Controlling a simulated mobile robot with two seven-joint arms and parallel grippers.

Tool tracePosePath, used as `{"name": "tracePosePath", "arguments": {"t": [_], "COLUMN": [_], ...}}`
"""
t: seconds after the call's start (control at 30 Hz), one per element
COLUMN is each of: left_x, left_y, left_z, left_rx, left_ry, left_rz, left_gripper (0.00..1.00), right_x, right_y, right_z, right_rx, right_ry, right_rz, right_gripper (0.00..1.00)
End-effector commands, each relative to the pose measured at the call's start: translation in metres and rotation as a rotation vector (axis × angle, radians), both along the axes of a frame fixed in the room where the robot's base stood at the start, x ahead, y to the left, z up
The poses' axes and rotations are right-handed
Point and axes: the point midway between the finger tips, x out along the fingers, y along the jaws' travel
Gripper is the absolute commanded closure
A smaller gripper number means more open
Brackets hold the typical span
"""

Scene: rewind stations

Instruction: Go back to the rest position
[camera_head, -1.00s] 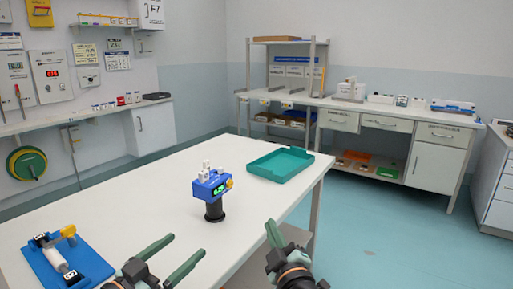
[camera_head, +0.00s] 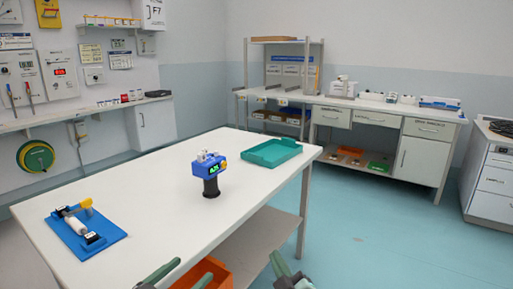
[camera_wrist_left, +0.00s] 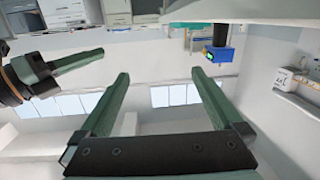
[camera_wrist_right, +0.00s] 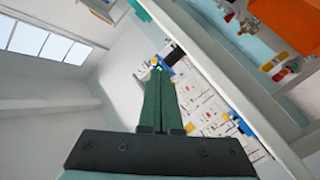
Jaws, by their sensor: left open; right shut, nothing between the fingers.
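My left gripper (camera_head: 194,268) is at the bottom edge of the head view, in front of the table's near edge. Its two green fingers are apart with nothing between them, as the left wrist view (camera_wrist_left: 157,82) also shows. My right gripper (camera_head: 277,260) is at the bottom edge, further right. Its fingers are together and empty in the right wrist view (camera_wrist_right: 160,75). Both grippers are clear of the objects on the table.
The white table (camera_head: 160,190) bears a blue fixture with a white roll (camera_head: 85,229), a blue device on a black stand (camera_head: 209,175) and a teal tray (camera_head: 286,146). An orange bin (camera_head: 215,266) shows near my left gripper. Open floor (camera_head: 385,235) lies right.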

Motion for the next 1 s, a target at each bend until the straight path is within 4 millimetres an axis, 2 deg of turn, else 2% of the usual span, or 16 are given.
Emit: {"name": "tracePosePath", "arguments": {"t": [0.03,0.17,0.27,0.4,0.5,0.7,0.87,0.9,1.0], "left_x": [-0.008,-0.028,-0.052,-0.093,-0.123,-0.180,-0.226,-0.223,-0.222], "left_y": [-0.004,-0.011,-0.015,-0.016,-0.014,-0.010,-0.006,-0.005,-0.002], "left_z": [-0.016,-0.056,-0.094,-0.146,-0.178,-0.226,-0.255,-0.238,-0.220], "left_rx": [-0.004,0.011,0.028,0.067,0.099,0.161,0.205,0.210,0.211], "left_ry": [0.030,0.103,0.179,0.304,0.391,0.540,0.653,0.643,0.639], "left_rz": [0.009,0.040,0.072,0.120,0.148,0.182,0.197,0.198,0.203], "left_gripper": [0.00,0.00,0.00,0.00,0.00,0.00,0.00,0.00,0.00], "right_x": [-0.011,-0.042,-0.074,-0.129,-0.167,-0.230,-0.276,-0.273,-0.272], "right_y": [-0.003,-0.014,-0.025,-0.045,-0.058,-0.081,-0.098,-0.098,-0.100], "right_z": [-0.020,-0.070,-0.111,-0.164,-0.192,-0.227,-0.245,-0.228,-0.211], "right_rx": [0.033,0.124,0.206,0.322,0.391,0.487,0.545,0.546,0.544], "right_ry": [0.054,0.195,0.319,0.487,0.585,0.726,0.815,0.806,0.802], "right_rz": [-0.001,-0.012,-0.032,-0.077,-0.117,-0.191,-0.250,-0.250,-0.255], "right_gripper": [1.00,1.00,1.00,1.00,1.00,1.00,1.00,1.00,1.00]}}
